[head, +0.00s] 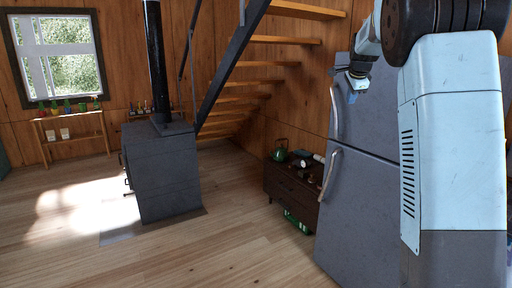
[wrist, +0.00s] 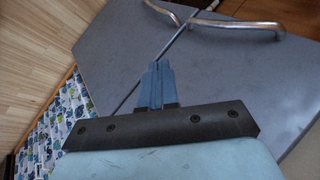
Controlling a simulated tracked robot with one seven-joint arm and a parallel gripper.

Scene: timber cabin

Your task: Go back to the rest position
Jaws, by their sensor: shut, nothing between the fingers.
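My gripper (head: 354,88) shows in the head view at the upper right, in front of the grey fridge (head: 362,205). It hangs from my raised arm near the fridge's upper door. In the wrist view my gripper (wrist: 157,68) has its blue fingers together, with nothing between them. Behind the fingers in that view are the fridge doors (wrist: 235,65) and their metal handles. The fingers look apart from the fridge, but the exact gap is hard to tell.
A dark wood cabinet (head: 290,192) holding a green kettle (head: 279,150) stands left of the fridge. A narrow plant table (head: 74,115) is by the window. The wooden floor (head: 235,235) in front is clear.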

